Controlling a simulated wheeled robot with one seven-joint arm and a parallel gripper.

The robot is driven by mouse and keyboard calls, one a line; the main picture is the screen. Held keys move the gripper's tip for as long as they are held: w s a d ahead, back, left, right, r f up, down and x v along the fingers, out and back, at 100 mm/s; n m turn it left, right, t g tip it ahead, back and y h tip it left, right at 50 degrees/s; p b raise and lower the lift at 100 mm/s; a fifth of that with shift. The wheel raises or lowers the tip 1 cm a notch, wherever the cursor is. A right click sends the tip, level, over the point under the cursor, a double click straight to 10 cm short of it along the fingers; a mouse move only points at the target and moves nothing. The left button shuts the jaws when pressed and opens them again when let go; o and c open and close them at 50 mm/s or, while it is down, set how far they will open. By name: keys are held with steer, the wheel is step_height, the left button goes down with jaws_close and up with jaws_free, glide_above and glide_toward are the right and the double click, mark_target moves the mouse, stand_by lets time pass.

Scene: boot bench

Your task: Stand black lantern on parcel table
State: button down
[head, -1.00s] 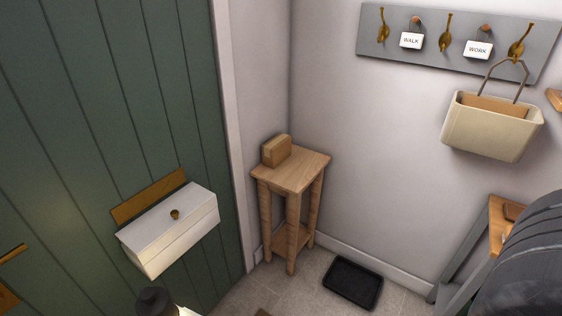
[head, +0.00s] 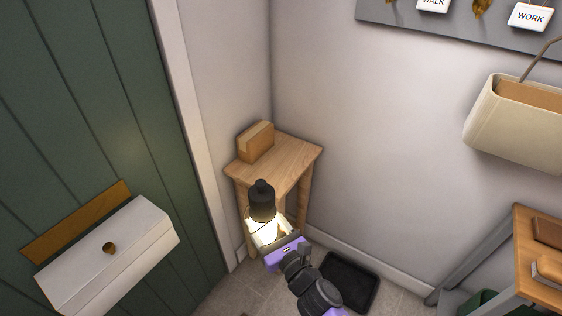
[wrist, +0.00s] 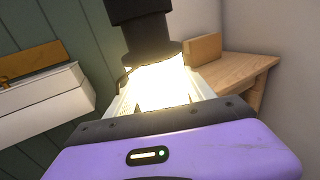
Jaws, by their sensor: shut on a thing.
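The black lantern (head: 262,198) has a dark top and a brightly glowing body. My gripper (head: 270,236) is shut on its lit body and holds it upright in front of the parcel table in the head view. The parcel table (head: 294,158) is a small wooden stand in the corner, and the lantern hides part of its front and legs. In the wrist view the lantern (wrist: 145,45) fills the middle between my gripper's fingers (wrist: 160,95), with the table top (wrist: 240,68) behind it to the right. I cannot tell the gap between lantern and table.
A brown parcel (head: 256,142) stands at the table's back left, leaving the right and front of the top clear. A white box (head: 110,250) is on the green door at left. A black tray (head: 350,280) lies on the floor. A bench (head: 540,250) stands right.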

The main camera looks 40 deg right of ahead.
steer(key=w+d+m+h+b, duration=0.1)
steer(key=w+d+h+b, duration=0.1)
steer(key=w+d, duration=0.4)
steer(key=shift+w+d+r+b, duration=0.25)
steer(key=shift+d+r+b, duration=0.2)
steer(key=shift+d, duration=0.1)
steer(key=shift+w+d, duration=0.25)
steer(key=shift+w, duration=0.05)
steer(key=w+d+r+m+g+h+b, duration=0.25)
steer(key=w+d+r+h+b, duration=0.2)
steer(key=w+d+b, duration=0.55)
steer(key=w+d+r+m+g+h+b, duration=0.1)
steer(key=w+d+r+m+h+b, duration=0.1)
steer(key=w+d+r+b, duration=0.3)
steer(key=w+d+r+m+g+h+b, duration=0.15)
steer(key=d+r, duration=0.25)
steer(key=r, duration=0.4)
steer(key=shift+t, duration=0.5)
steer(key=f+b, duration=0.2)
steer(key=f, duration=0.4)
steer(key=f+b, duration=0.3)
steer(key=f, duration=0.4)
steer(key=f+b, duration=0.3)
steer(key=f, duration=0.4)
steer(key=shift+w, duration=0.4)
